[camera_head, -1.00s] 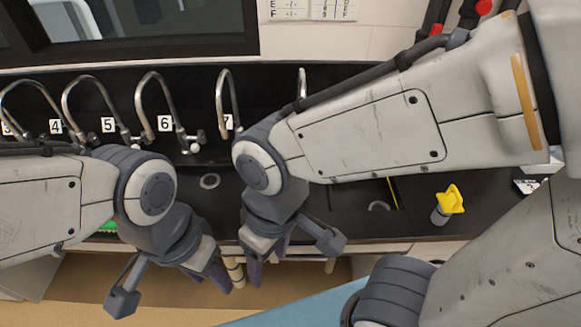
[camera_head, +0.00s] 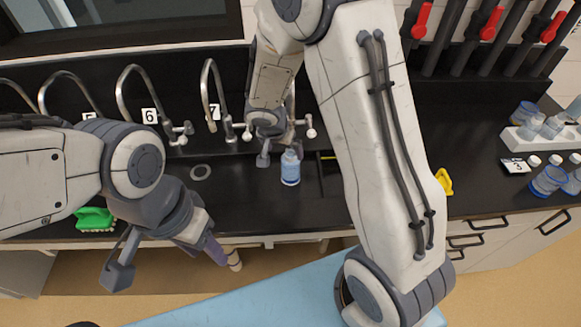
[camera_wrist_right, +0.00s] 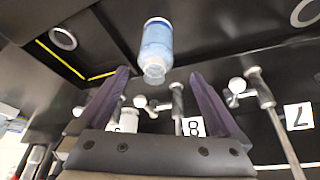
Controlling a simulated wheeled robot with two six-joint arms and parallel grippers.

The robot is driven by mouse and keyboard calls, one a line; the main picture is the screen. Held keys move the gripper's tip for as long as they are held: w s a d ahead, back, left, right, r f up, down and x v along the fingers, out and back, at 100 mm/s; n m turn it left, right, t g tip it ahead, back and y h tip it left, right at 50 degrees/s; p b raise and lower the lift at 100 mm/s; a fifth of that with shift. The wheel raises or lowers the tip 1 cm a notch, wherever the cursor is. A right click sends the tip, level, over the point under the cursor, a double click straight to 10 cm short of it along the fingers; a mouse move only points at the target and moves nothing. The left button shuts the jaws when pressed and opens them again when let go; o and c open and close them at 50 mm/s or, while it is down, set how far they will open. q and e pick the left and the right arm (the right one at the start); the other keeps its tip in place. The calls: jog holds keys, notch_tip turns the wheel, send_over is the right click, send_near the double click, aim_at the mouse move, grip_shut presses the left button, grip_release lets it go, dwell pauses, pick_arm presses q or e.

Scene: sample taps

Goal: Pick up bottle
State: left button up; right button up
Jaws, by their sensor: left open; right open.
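A clear bottle with pale blue contents (camera_head: 290,168) stands upright on the black counter, just in front of the taps. In the right wrist view the bottle (camera_wrist_right: 157,45) is just beyond and roughly between the tips of my right gripper's fingers (camera_wrist_right: 160,74). My right gripper is open and empty; its fingers are mostly hidden by its own wrist in the head view. My left gripper (camera_head: 212,248) is open, low at the counter's front edge, away from the bottle.
Curved taps (camera_head: 212,95) with number labels line the back of the counter. A yellow object (camera_head: 444,181) and a rack of bottles (camera_head: 540,125) are at right. A green object (camera_head: 95,219) lies at left. Black bars with red handles (camera_head: 488,25) stand back right.

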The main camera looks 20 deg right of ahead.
aim_at(291, 161)
jog(key=x, duration=0.9)
jog(key=shift+s+d+f, duration=0.2)
jog(key=shift+d+f, duration=0.1)
grip_shut()
jog(key=shift+r, duration=0.15)
